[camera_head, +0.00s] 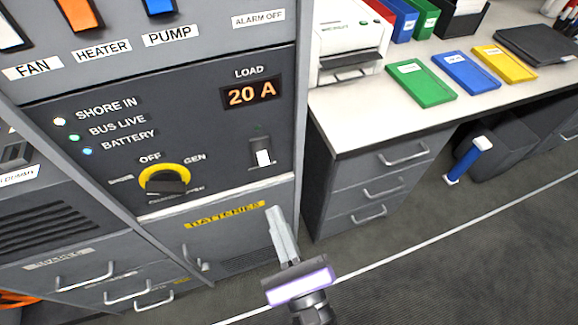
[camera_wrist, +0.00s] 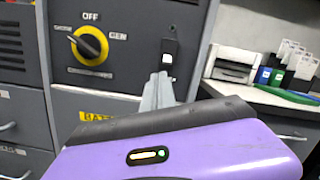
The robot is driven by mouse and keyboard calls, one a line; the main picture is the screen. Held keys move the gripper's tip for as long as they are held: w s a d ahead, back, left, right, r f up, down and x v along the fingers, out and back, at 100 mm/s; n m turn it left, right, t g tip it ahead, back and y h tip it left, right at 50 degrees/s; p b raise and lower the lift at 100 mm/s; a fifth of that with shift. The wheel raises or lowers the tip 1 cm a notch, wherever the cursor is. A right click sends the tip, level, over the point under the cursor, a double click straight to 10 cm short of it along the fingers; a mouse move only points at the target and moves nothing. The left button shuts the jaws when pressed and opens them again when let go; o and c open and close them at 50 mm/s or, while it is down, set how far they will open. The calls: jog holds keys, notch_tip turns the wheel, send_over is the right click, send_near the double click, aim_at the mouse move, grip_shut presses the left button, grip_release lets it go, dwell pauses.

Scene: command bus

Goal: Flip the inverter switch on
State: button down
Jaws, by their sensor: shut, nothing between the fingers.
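A small dark rocker switch (camera_head: 262,153) with a white lower part is on the grey control panel (camera_head: 212,150), below the load display; I take it as the inverter switch, since its label is too small to read. It also shows in the wrist view (camera_wrist: 168,50), just above the fingertips. My gripper (camera_head: 273,212) is shut and empty. In the head view its fingertips appear below the switch, in front of the batteries cabinet. In the wrist view the gripper (camera_wrist: 160,78) points up toward the switch; whether it touches cannot be told.
A yellow-ringed rotary knob (camera_head: 165,182) is left of the switch. The load display (camera_head: 251,94) reads 20 A. Fan, heater and pump switches sit above. A desk (camera_head: 345,135) with a printer (camera_head: 350,45) and coloured folders stands to the right. Floor in front is clear.

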aim_at(263, 158)
jog(key=m, duration=0.2)
jog(key=d+f+m, duration=0.1)
jog(key=m, duration=0.2)
jog(key=shift+w+d+f+h, duration=0.1)
jog(key=shift+w+f+h, duration=0.05)
jog(key=shift+h, duration=0.15)
jog(key=shift+p+x, duration=1.55)
jog(key=shift+x, duration=3.45)
jog(key=shift+r+g+p, duration=0.3)
jog(key=shift+p, duration=0.85)
jog(key=shift+p, duration=0.95)
